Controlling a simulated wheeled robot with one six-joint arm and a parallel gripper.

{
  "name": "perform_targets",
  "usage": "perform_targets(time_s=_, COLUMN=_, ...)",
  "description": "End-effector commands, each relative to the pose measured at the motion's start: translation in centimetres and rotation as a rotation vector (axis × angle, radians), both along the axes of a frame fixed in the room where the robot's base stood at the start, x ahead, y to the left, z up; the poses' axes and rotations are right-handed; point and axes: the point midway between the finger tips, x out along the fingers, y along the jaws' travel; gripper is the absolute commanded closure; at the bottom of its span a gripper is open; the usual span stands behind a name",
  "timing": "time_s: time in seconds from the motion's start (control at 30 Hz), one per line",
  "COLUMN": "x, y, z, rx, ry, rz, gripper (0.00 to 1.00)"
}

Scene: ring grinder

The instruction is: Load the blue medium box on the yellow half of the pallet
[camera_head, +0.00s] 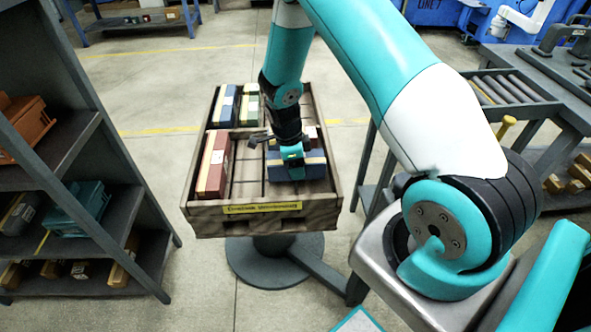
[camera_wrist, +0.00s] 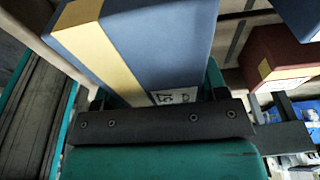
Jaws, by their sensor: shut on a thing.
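My gripper (camera_head: 291,170) is shut on a blue box (camera_head: 315,167) with a pale yellow stripe, inside the front right part of the wooden pallet crate (camera_head: 215,216). The box also fills the upper middle of the wrist view (camera_wrist: 150,40), close against my gripper (camera_wrist: 155,112). A yellow label (camera_head: 262,208) is on the crate's front wall. I cannot tell whether the box touches the crate floor. My gripper hides part of the box.
A long red box (camera_head: 212,165) stands at the crate's left. Another blue box (camera_head: 223,105) and a green box (camera_head: 249,104) are at its back. A red box (camera_wrist: 283,55) is near the held box. Shelves (camera_head: 60,150) stand left, a roller table (camera_head: 515,90) right.

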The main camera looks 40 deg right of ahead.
Motion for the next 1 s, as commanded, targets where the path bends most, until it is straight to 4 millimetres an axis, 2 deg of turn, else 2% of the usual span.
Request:
perform_targets(time_s=0.1, x=0.0, y=0.0, z=-1.8, rx=0.000, ry=0.004, rz=0.000, gripper=0.79)
perform_targets(time_s=0.2, x=0.0, y=0.0, z=-2.5, rx=0.000, ry=0.000, rz=0.000, gripper=0.79)
perform_targets(time_s=0.57, x=0.0, y=0.0, z=-3.0, rx=0.000, ry=0.000, rz=0.000, gripper=0.79)
perform_targets(time_s=0.6, x=0.0, y=0.0, z=-3.1, rx=0.001, ry=0.001, rz=0.001, gripper=0.32)
perform_targets(time_s=0.7, x=0.0, y=0.0, z=-3.0, rx=0.001, ry=0.001, rz=0.001, gripper=0.09)
perform_targets(time_s=1.0, x=0.0, y=0.0, z=-2.7, rx=0.000, ry=0.000, rz=0.001, gripper=0.09)
